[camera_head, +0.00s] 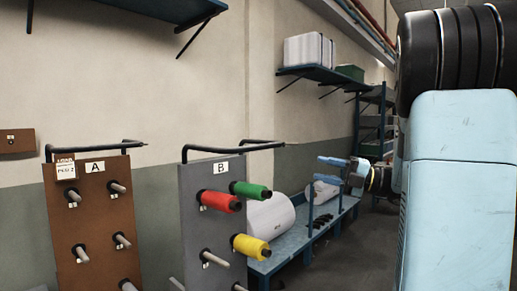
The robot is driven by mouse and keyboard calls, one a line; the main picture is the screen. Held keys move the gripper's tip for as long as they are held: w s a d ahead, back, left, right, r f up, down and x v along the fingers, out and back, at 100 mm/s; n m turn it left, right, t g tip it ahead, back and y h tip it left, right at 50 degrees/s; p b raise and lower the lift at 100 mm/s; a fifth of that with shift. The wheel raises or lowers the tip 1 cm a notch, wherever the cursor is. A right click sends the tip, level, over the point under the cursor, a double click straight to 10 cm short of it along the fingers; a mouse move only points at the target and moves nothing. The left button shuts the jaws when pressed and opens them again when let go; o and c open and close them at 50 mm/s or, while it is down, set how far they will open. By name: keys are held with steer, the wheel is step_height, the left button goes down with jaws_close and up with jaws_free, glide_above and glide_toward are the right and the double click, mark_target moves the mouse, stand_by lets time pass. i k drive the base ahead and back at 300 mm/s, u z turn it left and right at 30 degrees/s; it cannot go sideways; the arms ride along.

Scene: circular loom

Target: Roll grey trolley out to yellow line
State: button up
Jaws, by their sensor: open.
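The grey trolley (197,208) is an upright grey panel marked B, with a black handle bar (228,148) across its top. Pegs on its face carry a red spool (220,201), a green spool (250,190) and a yellow spool (251,246); the lower pegs look bare. Its base is below the picture. My gripper (334,170) is open, to the right of the trolley and apart from its handle, with the blue bench behind it. No yellow line shows in this view.
A brown trolley (93,225) marked A stands at the left, with bare pegs and its own handle. A blue bench (285,256) with white rolls runs along the wall behind the grey trolley. Wall shelves (325,76) hang above. Floor (355,250) shows clear right of the bench.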

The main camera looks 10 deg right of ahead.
mark_target(212, 228)
steer(key=z, duration=0.05)
steer(key=i, duration=1)
steer(key=u, duration=0.05)
